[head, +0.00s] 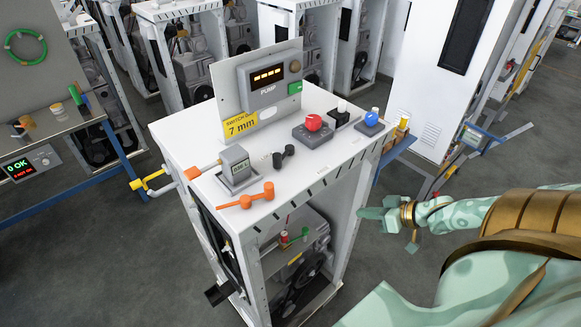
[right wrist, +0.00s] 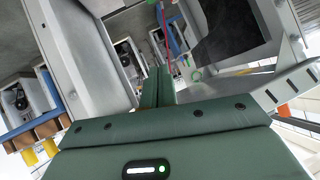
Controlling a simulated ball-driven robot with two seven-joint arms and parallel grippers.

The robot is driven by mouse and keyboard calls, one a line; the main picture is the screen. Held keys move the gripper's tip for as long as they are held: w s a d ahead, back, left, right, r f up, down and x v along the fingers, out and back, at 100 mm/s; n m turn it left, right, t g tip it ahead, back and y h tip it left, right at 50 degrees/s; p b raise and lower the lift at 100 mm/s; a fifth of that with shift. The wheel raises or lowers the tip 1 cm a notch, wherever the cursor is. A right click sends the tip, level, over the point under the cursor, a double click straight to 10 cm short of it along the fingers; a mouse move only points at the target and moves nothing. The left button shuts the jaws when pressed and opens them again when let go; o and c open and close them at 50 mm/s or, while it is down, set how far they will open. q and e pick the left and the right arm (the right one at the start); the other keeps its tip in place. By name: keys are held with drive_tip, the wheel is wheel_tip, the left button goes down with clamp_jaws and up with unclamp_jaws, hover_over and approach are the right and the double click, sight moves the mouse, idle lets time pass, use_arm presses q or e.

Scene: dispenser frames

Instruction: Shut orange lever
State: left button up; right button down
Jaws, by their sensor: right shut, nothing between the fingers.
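The orange lever (head: 246,197) lies low on the top of the white dispenser cabinet, near its front left edge. My right gripper (head: 362,213) is in front of the cabinet's right side, below the top's edge and well apart from the lever. Its fingers point left. In the right wrist view the fingers (right wrist: 158,86) are together with nothing between them. I cannot make out the lever in that view. My left gripper is not in view.
A pipe with a yellow handle (head: 150,182) sticks out left. Floor (head: 400,275) is open front right.

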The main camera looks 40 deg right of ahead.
drive_tip(key=w+a+r+m+y, duration=0.2)
drive_tip(key=a+r+m+y, duration=0.25)
drive_tip(key=a+r, duration=0.6)
drive_tip(key=m+t+y, duration=0.3)
drive_tip(key=m, duration=0.4)
approach(281, 191)
wheel_tip(281, 191, up, 3)
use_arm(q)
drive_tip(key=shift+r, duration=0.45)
use_arm(e)
drive_tip(key=shift+r+n, duration=0.15)
drive_tip(key=shift+n, duration=0.1)
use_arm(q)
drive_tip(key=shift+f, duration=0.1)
use_arm(e)
drive_tip(key=shift+w+a, duration=0.1)
